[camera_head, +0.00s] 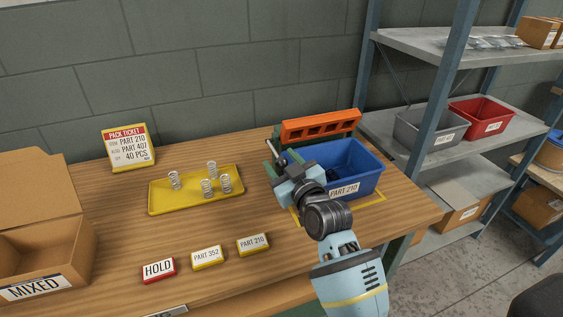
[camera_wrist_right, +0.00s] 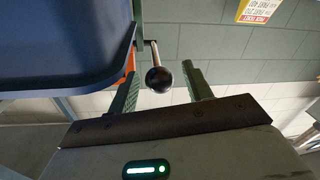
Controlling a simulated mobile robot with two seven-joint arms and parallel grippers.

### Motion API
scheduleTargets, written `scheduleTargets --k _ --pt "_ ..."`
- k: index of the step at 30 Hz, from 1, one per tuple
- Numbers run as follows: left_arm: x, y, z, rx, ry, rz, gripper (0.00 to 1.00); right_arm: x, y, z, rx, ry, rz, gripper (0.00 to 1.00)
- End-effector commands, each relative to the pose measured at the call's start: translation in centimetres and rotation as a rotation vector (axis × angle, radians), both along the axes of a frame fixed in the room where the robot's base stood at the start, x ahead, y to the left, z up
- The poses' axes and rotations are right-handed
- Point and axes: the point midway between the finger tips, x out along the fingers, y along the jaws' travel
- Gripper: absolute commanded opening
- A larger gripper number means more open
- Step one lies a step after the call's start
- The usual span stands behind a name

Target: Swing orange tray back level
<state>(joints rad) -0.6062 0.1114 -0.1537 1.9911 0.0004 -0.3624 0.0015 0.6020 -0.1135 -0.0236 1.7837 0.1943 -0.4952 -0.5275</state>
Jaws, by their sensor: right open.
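The orange tray (camera_head: 320,126) is at the back right of the table, behind the blue bin. Its long slotted face shows, and it looks tipped up rather than flat. A thin orange strip of it shows in the right wrist view (camera_wrist_right: 129,62). A lever with a dark ball knob (camera_wrist_right: 158,80) sticks out beside it. My right gripper (camera_head: 272,155) is at the left of the blue bin (camera_head: 350,165). It is open, with the knob between its two green fingers in the wrist view; contact cannot be told. My left gripper is not in view.
A yellow tray (camera_head: 160,203) with several springs lies left of my right gripper. Label blocks, HOLD (camera_head: 158,270) among them, stand in front. An open MIXED carton (camera_head: 75,262) is at left, and a metal shelf (camera_head: 430,45) at right.

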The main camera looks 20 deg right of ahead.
Motion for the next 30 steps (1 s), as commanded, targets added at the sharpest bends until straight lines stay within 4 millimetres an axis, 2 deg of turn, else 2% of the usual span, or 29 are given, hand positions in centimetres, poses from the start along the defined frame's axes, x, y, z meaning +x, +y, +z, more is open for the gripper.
scheduleTargets --k 11,22,30 --pt "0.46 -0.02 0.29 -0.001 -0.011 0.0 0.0 0.42 0.05 -0.01 0.0 0.0 0.0 0.49" --pt "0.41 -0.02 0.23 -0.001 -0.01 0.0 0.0 0.4 0.05 -0.01 0.0 0.0 0.0 0.0" --pt "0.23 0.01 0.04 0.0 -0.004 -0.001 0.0 0.64 0.05 0.02 -0.001 0.0 0.0 0.0"
